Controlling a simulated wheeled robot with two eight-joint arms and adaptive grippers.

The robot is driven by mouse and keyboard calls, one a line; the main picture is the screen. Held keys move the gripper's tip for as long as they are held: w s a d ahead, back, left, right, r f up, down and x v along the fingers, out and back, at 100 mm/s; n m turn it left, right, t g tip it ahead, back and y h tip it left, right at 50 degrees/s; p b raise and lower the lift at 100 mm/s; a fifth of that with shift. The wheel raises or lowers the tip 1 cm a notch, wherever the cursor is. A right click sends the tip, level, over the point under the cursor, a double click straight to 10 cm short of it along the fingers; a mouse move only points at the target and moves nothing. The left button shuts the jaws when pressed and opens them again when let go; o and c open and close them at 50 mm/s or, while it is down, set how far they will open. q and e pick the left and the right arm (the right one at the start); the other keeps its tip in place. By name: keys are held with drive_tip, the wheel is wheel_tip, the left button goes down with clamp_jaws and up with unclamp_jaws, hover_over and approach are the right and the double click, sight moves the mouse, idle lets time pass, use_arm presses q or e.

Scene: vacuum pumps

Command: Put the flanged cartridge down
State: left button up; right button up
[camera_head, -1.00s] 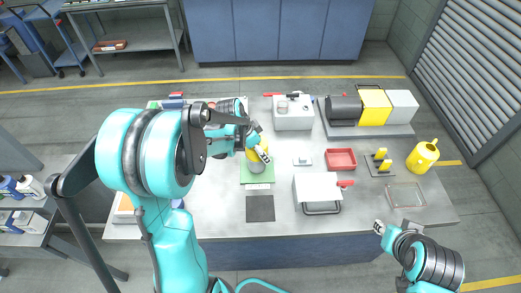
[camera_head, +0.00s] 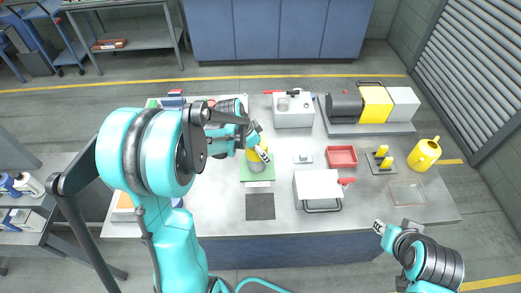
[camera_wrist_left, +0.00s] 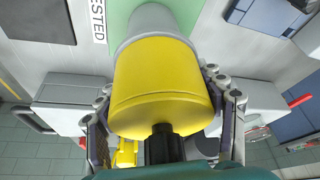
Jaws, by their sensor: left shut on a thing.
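The flanged cartridge is a wide yellow cylinder (camera_wrist_left: 165,85) with a grey end (camera_wrist_left: 158,48) in the left wrist view. In the head view it shows small and partly covered (camera_head: 256,160). My left gripper (camera_head: 261,150) is shut on it, with fingers on both sides in the left wrist view (camera_wrist_left: 165,100). The grey end is over the green mat (camera_head: 246,176), which also shows in the left wrist view (camera_wrist_left: 125,15). I cannot tell whether it touches the mat. My right gripper (camera_head: 379,227) is at the table's front right edge; its jaws are too small to read.
A "TESTED" label (camera_wrist_left: 97,20) lies beside the mat, with a dark square (camera_head: 260,206) in front. A white box (camera_head: 317,185), a red tray (camera_head: 341,157) and a grey fixture (camera_head: 293,113) stand to the right.

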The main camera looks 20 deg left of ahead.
use_arm(q)
drive_tip(key=shift+f, duration=0.2)
drive_tip(key=o, duration=2)
drive_tip(key=shift+c, duration=0.2)
drive_tip(key=v, duration=1.2)
clamp_jaws()
